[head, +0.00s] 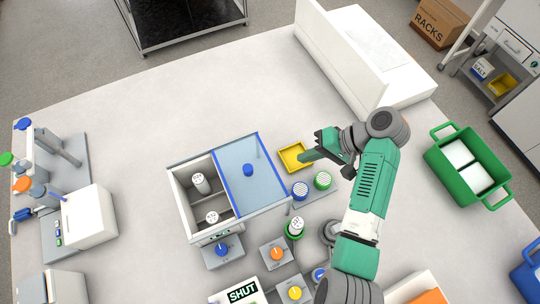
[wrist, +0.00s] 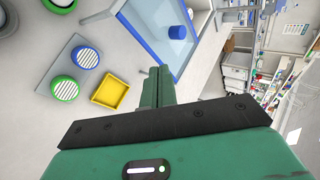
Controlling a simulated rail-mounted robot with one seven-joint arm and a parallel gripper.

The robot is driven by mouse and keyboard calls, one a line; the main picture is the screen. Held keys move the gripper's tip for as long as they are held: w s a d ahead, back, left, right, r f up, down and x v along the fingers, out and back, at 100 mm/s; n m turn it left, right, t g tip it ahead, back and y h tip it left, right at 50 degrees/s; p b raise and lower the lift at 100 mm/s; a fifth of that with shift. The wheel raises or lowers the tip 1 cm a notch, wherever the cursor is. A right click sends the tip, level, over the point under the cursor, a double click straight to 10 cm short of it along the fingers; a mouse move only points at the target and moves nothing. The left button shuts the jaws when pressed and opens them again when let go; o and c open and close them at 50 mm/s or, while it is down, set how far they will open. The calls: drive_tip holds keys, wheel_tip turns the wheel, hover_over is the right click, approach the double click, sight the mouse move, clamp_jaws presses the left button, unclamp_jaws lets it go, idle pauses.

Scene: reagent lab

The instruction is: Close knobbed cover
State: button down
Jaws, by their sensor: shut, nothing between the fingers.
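The knobbed cover (head: 236,185) is a blue-rimmed, see-through panel with a blue knob (head: 248,170). It lies over the right half of a white box (head: 186,217). The left half of the box is uncovered, and two white-capped vials (head: 201,183) stand inside it. The cover and knob also show at the top of the wrist view (wrist: 177,32). My gripper (head: 306,157) is shut and empty, to the right of the box and over the yellow tray. It is apart from the cover and knob.
A yellow tray (head: 288,162) and blue and green capped jars (head: 323,181) stand right of the box. Knob units (head: 222,250) stand in front. A white partition (head: 340,60) rises at the back right, and a green crate (head: 455,182) stands right. The table behind the box is clear.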

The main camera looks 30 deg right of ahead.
sight(253, 171)
drive_tip(key=x, duration=0.5)
drive_tip(key=p+x, duration=0.1)
drive_tip(key=x, duration=0.4)
drive_tip(key=shift+s+a+f, duration=0.1)
drive_tip(key=shift+s+a, duration=0.05)
drive_tip(key=shift+a, duration=0.05)
drive_tip(key=shift+w+a+p, duration=0.35)
drive_tip(key=shift+a, duration=0.2)
drive_tip(key=shift+w+a+p, duration=0.3)
drive_tip(key=shift+w+a, duration=0.05)
drive_tip(key=shift+a, duration=0.2)
drive_tip(key=shift+w+a, duration=0.3)
drive_tip(key=shift+a, duration=0.2)
